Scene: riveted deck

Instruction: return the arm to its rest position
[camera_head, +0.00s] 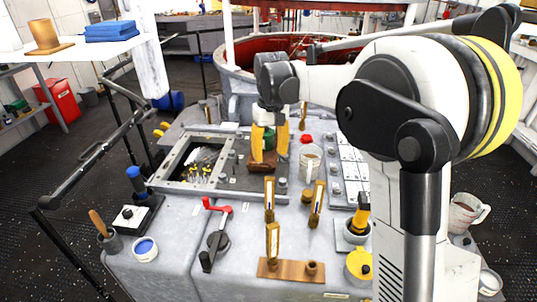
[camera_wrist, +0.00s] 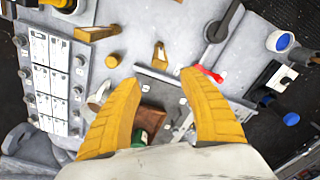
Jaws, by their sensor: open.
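My arm (camera_head: 372,75) reaches from the right over the grey workbench, its white upper link bent at the dark elbow. My gripper (camera_head: 269,158) hangs pointing down over the middle of the bench, its two yellow fingers spread apart. In the wrist view the fingers (camera_wrist: 159,82) are also wide apart, with nothing clasped between them. A brown block (camera_head: 262,167) lies below and behind the fingers, and it shows between them in the wrist view (camera_wrist: 151,120). A green item (camera_head: 269,138) shows between the fingers; whether they touch it I cannot tell.
Close to the gripper stand a clear bottle with a red cap (camera_head: 309,160) and an open recessed frame (camera_head: 165,180). Upright wooden holders (camera_head: 270,200), a red-handled lever (camera_head: 217,232) and a blue-topped tool (camera_head: 138,183) stand nearer. A dark rail (camera_head: 90,160) runs along the left.

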